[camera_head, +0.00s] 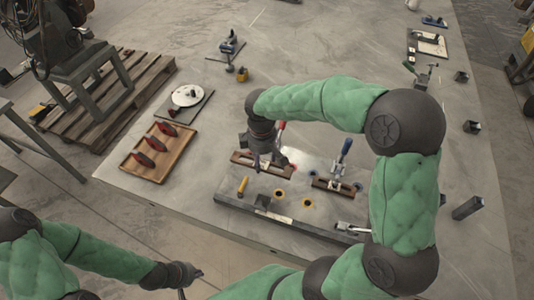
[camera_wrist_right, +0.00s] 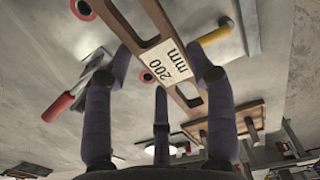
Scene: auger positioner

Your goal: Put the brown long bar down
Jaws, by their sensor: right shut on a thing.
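The brown long bar (camera_head: 243,159) is above or on the grey plate (camera_head: 232,205) in the head view; I cannot tell whether it touches. In the right wrist view the bar (camera_wrist_right: 150,22) carries a white "200 mm" label and runs diagonally between the fingers. My right gripper (camera_head: 268,158) points down over the bar and is shut on it; its fingers (camera_wrist_right: 163,66) flank the bar in the wrist view. My left gripper (camera_head: 194,275) is at the lower left, away from the plate, with its fingers too small to read.
A shorter brown bar (camera_head: 333,187) sits on the plate beside a blue-handled clamp (camera_head: 344,150). A red-handled clamp (camera_wrist_right: 65,100) and a yellow-handled tool (camera_head: 242,185) are near the bar. A wooden tray (camera_head: 133,168) with red-topped parts stands left. Table is clear between tray and plate.

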